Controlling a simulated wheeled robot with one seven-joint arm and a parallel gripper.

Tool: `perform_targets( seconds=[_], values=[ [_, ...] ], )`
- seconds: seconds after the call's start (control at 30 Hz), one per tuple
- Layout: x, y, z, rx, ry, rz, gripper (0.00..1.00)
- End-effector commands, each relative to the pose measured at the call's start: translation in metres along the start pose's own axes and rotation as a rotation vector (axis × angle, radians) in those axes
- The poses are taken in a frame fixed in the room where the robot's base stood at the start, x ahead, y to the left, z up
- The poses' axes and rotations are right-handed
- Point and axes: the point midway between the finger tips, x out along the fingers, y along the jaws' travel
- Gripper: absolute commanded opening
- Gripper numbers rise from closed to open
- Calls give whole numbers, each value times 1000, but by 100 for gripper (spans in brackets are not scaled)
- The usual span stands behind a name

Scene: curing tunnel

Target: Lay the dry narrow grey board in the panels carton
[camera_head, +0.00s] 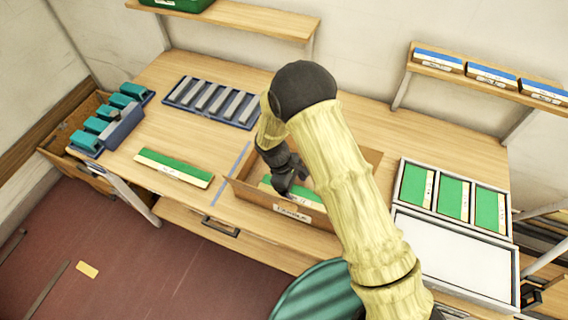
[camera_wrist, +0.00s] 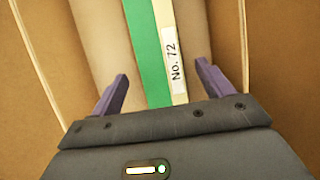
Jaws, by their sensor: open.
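An open cardboard carton (camera_head: 243,190) stands mid-table with a white label on its front; its lettering is too small to read. My gripper (camera_head: 288,178) reaches down into it. In the wrist view my gripper (camera_wrist: 161,72) is open. A green board with a cream strip marked "No. 72" (camera_wrist: 150,45) lies between and below the fingers, not visibly held. That board partly shows in the head view (camera_head: 308,196); my arm hides the rest. Several narrow grey pieces (camera_head: 212,100) lie in a blue rack (camera_head: 180,101) behind. Which grey piece is dry cannot be told.
A green board with a cream edge (camera_head: 173,167) lies on the table left of a blue line. Blue holders with teal pieces (camera_head: 118,116) stand at the left end. A white frame (camera_head: 400,192) with several green panels is at the right. Shelves (camera_head: 240,18) run above the table.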

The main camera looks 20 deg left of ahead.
Motion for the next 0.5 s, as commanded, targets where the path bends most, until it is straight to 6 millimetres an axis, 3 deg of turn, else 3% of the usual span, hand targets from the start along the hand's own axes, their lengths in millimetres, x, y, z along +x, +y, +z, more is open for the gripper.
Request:
perform_targets(
  seconds=[0.5],
  values=[
    [-101, 2, -1, 2, 5, 2, 79]
  ],
)
